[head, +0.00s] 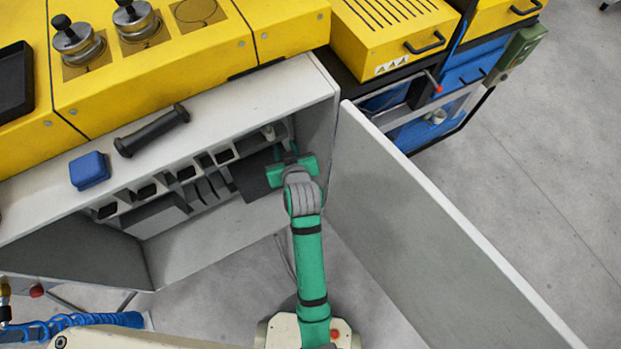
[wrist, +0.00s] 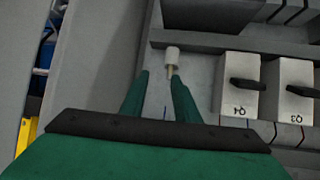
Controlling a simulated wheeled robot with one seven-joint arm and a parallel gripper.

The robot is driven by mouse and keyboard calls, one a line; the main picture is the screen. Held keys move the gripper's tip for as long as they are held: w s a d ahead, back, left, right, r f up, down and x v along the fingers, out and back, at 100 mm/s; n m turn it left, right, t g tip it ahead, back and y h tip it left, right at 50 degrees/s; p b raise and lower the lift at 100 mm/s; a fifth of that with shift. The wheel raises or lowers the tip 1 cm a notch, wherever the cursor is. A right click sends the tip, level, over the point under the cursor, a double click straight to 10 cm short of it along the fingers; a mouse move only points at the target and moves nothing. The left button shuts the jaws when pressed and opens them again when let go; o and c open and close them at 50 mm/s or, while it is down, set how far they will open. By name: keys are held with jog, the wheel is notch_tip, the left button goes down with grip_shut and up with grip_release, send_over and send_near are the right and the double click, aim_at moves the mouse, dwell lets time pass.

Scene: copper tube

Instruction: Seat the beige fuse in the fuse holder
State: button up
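The beige fuse (wrist: 172,57) shows in the wrist view as a small pale cylinder with a brass-coloured pin, just past my right fingertip and in front of a dark grey rail. A small pale cylinder near the cabinet's back right, likely the same fuse (head: 268,131), shows in the head view. My gripper (wrist: 158,76) is open, with a gap between its two green fingertips and nothing clearly held. It also shows inside the cabinet in the head view (head: 291,152). Whether the right finger touches the pin is unclear. I cannot clearly make out the fuse holder.
White blocks marked Q4 (wrist: 236,86) and Q3 (wrist: 293,90), with black levers, stand right of the fingers. The open cabinet door (head: 430,225) bounds the right side. A blue box (head: 90,170) and a black handle-like bar (head: 152,130) lie on the cabinet top.

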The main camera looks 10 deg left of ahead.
jog(key=s+d+f+m+t+h, duration=0.1)
jog(key=s+d+f, duration=0.1)
jog(key=s+d, duration=0.5)
jog(key=s+d+f+m+t+h, duration=0.15)
jog(key=s+d, duration=0.25)
jog(key=s, duration=0.7)
jog(key=s+r+m+t+h, duration=0.1)
jog(key=s+r, duration=0.3)
jog(key=s, duration=0.4)
jog(key=s+d+r+m+t, duration=0.1)
jog(key=s+r, duration=0.3)
jog(key=s, duration=0.4)
jog(key=shift+r+h, duration=0.15)
jog(key=shift+h, duration=0.2)
